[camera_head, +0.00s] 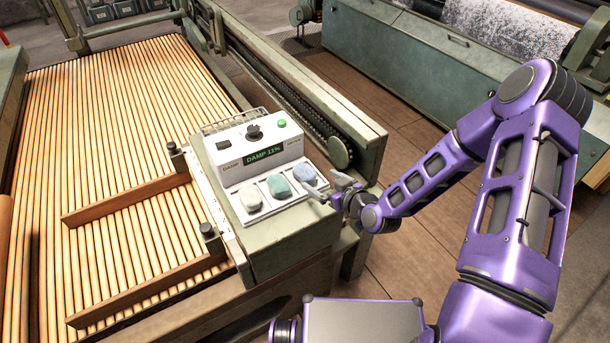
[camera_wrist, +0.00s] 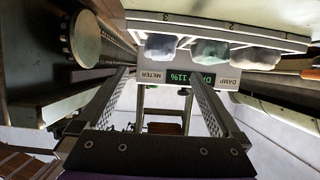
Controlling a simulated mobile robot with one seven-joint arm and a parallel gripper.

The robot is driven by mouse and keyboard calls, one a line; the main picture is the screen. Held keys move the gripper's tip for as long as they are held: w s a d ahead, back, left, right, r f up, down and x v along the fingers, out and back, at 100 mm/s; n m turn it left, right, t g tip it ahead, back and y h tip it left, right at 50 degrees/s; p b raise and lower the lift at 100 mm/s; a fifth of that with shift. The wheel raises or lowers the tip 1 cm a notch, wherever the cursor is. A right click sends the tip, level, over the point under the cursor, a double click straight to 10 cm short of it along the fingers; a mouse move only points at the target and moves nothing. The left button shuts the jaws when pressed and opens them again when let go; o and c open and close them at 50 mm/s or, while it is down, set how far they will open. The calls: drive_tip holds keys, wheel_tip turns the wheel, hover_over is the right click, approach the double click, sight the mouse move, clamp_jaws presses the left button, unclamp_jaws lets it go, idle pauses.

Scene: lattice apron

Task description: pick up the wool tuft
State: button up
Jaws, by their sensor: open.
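Three wool tufts lie in a row on small white pads in front of the damp meter: a cream-white tuft (camera_head: 250,199), a green tuft (camera_head: 278,187) and a blue tuft (camera_head: 305,174). In the wrist view the blue tuft (camera_wrist: 160,47), green tuft (camera_wrist: 210,52) and pale tuft (camera_wrist: 256,56) show beyond the fingertips. The task's words do not tell which one is meant. My gripper (camera_head: 328,188) is just right of the blue tuft, apart from it. In the wrist view my gripper (camera_wrist: 160,76) is open, with nothing between its fingers.
The white damp meter (camera_head: 262,150), reading "DAMP 11%", stands behind the tufts on a green machine end (camera_head: 290,240). A slatted lattice apron (camera_head: 110,130) with wooden rails lies to the left. A chain and round wheel (camera_head: 340,152) run behind right. Open floor lies right.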

sight(309, 174)
drive_tip(key=x, duration=0.4)
drive_tip(key=shift+w+a+f, duration=0.15)
drive_tip(key=shift+w+a, duration=0.1)
drive_tip(key=shift+w, duration=0.05)
drive_tip(key=shift+f+b+x, duration=0.1)
drive_tip(key=shift+b+x, duration=0.15)
drive_tip(key=shift+x, duration=1.1)
drive_tip(key=shift+f+b+x, duration=0.15)
drive_tip(key=shift+b+x, duration=0.1)
drive_tip(key=shift+x, duration=1.05)
drive_tip(key=shift+s, duration=0.1)
drive_tip(key=c, duration=1.4)
